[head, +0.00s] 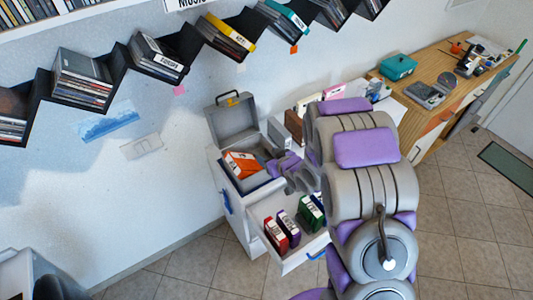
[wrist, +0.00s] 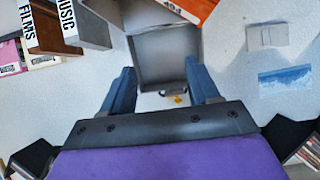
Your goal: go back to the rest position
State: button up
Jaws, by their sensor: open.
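My gripper (wrist: 158,92) is open, with two blue-grey fingers apart and nothing between them in the wrist view. In the head view my grey and purple arm reaches over the open drawer (head: 318,243), and my gripper is largely hidden beside the grey case. The open grey case (head: 234,122) stands on the white cabinet with its lid up; its lid also shows beyond my fingers in the wrist view (wrist: 165,58). An orange-and-white box (head: 241,164) lies tilted in the case and appears at the top of the wrist view (wrist: 196,8).
The drawer holds red (head: 275,236), purple (head: 289,228) and green (head: 311,212) cases. A zigzag black wall shelf (head: 120,62) holds several discs. Label boxes (wrist: 75,22) stand beside the case. A wooden desk (head: 430,112) is at the right. Tiled floor is free at lower right.

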jog(key=s+d+r+m+g+h+b, duration=0.1)
jog(key=s+d+r+m+h+b, duration=0.25)
jog(key=d, duration=0.55)
jog(key=s+d+r+m+g+h+b, duration=0.1)
jog(key=s+d+r+g+h, duration=0.1)
jog(key=s+d, duration=0.3)
jog(key=s+d+r+g+h, duration=0.2)
jog(key=s+r+h, duration=0.1)
jog(key=s, duration=0.4)
jog(key=s+a+r+m+g+y+b, duration=0.1)
jog(key=s+r+g, duration=0.1)
jog(key=s, duration=1.1)
jog(key=s+a+r+m+g+b, duration=0.1)
jog(key=s+g, duration=0.3)
jog(key=s, duration=1)
jog(key=shift+a+r+g+y+b, duration=0.25)
jog(key=shift+r+g+y+b, duration=0.15)
jog(key=shift+r+b, duration=0.3)
jog(key=shift+w+d, duration=0.1)
